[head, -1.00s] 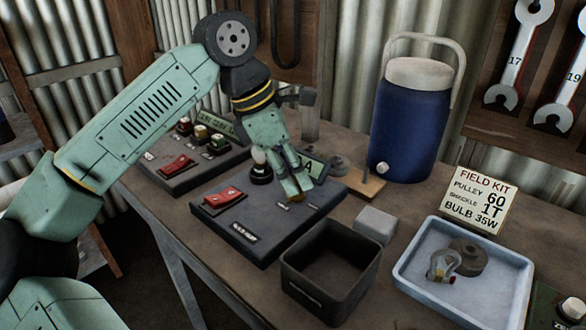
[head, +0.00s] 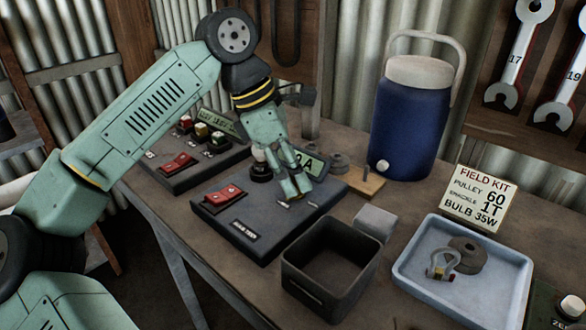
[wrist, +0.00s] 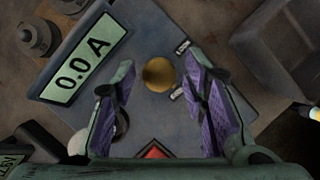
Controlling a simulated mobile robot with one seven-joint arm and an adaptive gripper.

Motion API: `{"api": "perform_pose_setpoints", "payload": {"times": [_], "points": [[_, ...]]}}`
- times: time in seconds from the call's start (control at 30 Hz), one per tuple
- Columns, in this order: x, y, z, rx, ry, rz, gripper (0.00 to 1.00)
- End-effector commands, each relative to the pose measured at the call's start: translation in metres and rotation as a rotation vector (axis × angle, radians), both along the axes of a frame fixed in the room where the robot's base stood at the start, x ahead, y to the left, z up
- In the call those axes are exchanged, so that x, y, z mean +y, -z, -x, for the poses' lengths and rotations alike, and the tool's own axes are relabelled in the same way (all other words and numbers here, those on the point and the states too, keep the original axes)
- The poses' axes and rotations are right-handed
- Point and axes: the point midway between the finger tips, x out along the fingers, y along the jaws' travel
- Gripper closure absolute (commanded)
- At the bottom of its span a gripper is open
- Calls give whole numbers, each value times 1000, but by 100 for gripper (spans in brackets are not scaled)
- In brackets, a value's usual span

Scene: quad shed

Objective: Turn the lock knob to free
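A round brass knob (wrist: 159,74) shows on the dark panel box (wrist: 150,108) in the wrist view. I take it for the lock knob; no state marking on it is readable. My gripper (wrist: 160,66) is open, with one finger on each side of the knob in the picture. I cannot tell whether the fingertips reach around it or stay above it; no contact shows. In the head view my gripper (head: 297,192) points down over the right part of the box (head: 265,238) and largely hides the knob.
An open dark bin (head: 325,290), a grey block (head: 374,222), a blue tray (head: 410,275) and a blue cooler (head: 412,125) stand to the right.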

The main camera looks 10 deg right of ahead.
Motion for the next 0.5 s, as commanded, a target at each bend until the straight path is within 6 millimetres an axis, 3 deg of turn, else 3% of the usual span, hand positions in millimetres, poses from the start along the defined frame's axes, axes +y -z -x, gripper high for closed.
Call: {"api": "perform_pose_setpoints", "payload": {"times": [0.37, 0.5], "points": [[1, -2, -1, -1, -2, 1, 54], [5, -15, -2, -2, -4, 1, 54]]}}
